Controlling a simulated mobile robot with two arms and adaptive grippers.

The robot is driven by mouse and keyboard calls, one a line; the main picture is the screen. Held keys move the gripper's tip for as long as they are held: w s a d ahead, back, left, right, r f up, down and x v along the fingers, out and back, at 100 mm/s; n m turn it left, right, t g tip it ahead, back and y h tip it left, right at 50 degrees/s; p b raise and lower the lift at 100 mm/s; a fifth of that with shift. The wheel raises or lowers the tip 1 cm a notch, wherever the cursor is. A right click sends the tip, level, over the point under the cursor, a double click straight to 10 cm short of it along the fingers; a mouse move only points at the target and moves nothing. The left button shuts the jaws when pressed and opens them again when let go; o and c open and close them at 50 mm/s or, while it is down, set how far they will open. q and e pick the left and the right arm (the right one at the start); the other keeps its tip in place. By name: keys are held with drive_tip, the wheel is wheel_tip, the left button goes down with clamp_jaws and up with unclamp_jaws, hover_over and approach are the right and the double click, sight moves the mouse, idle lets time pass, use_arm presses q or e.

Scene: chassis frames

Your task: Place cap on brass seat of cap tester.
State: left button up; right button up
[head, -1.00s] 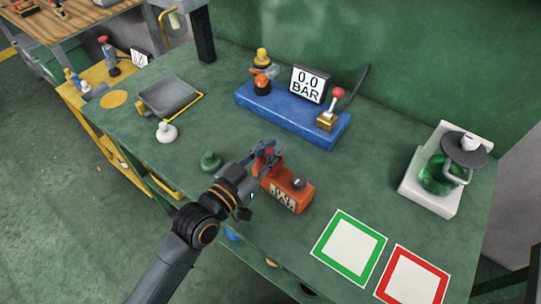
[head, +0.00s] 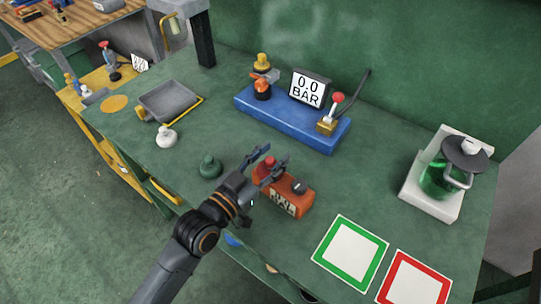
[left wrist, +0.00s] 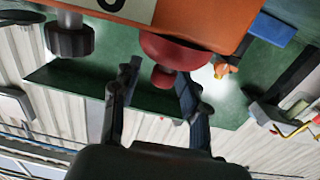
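A red cap (head: 265,170) with a small knob sits at the left end of an orange box (head: 293,192) near the front of the bench. The cap (left wrist: 178,50) and orange box (left wrist: 215,22) also show in the left wrist view. My left gripper (head: 270,159) is open at the cap, its fingers apart on either side of the cap's knob, holding nothing. The blue tester base (head: 290,123) stands further back, with a 0.0 BAR display (head: 309,88), a red-balled lever (head: 333,112) and an orange and yellow fitting (head: 262,80). My right gripper is out of view.
A green cap (head: 210,167) and a white cap (head: 166,136) stand left of the box. A grey tray (head: 170,101) lies behind them. A green-framed square (head: 349,253) and a red-framed square (head: 414,280) lie front right. A green jar (head: 438,178) stands far right.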

use_arm(q)
drive_tip(key=shift+r+p, duration=0.4)
drive_tip(key=shift+r, duration=0.35)
drive_tip(key=b+v, duration=0.2)
drive_tip(key=v, duration=1)
drive_tip(key=shift+f, duration=0.15)
